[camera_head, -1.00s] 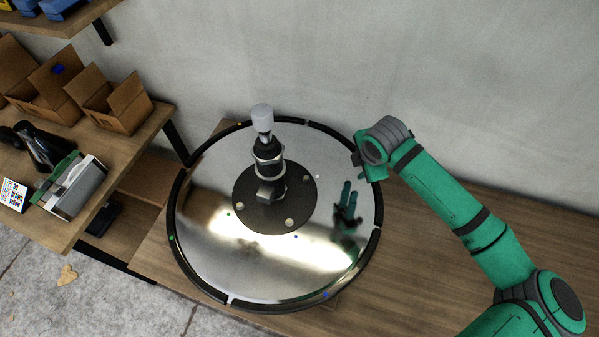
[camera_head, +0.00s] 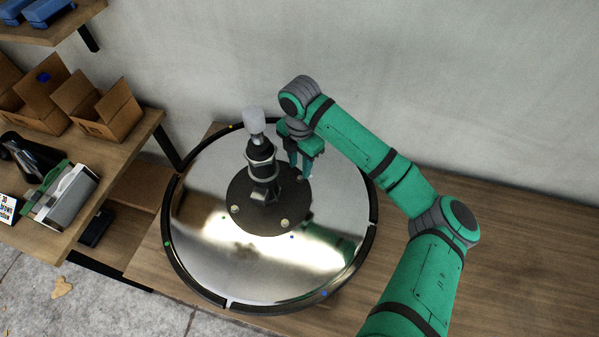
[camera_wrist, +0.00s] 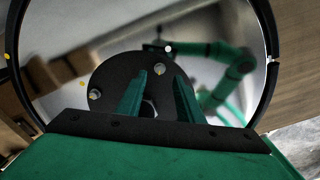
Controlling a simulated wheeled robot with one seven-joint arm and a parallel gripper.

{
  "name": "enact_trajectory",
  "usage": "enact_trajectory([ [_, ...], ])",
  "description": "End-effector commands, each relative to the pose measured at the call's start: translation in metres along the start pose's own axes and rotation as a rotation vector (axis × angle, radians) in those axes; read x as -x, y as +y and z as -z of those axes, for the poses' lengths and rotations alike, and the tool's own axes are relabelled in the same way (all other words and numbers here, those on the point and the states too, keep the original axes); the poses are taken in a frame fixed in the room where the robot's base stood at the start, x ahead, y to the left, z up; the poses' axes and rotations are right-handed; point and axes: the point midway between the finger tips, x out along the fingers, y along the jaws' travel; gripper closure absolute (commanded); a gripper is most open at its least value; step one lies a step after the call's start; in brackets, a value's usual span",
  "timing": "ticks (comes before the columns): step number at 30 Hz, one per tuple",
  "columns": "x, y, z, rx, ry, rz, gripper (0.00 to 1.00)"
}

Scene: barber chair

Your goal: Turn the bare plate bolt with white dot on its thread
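The dark round plate (camera_head: 262,226) sits in the middle of the shiny disc, around the upright post (camera_head: 262,170). Two pale bolts show at its front, one at left (camera_head: 235,209) and one at right (camera_head: 284,222).
The shiny disc (camera_head: 210,265) has a raised black rim and mirrors my arm. The post with its grey cap (camera_head: 254,121) stands close left of my gripper. A shelf with cardboard boxes (camera_head: 95,105) is at left. The wooden bench at right (camera_head: 480,240) is clear.

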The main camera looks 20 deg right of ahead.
Motion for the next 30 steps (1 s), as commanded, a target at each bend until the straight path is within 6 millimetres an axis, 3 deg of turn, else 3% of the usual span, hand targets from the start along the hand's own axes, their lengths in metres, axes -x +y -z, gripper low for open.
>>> enact_trajectory([
  [3, -0.020, 0.000, 0.000, -0.001, 0.002, 0.000, 0.66],
  [9, -0.041, 0.000, 0.000, -0.001, 0.001, 0.000, 0.66],
  [21, -0.047, 0.000, -0.001, -0.001, -0.001, -0.001, 0.66],
  [25, -0.047, 0.000, 0.000, -0.001, -0.001, -0.001, 0.97],
  [30, -0.047, 0.000, 0.000, -0.001, -0.001, 0.000, 1.00],
])
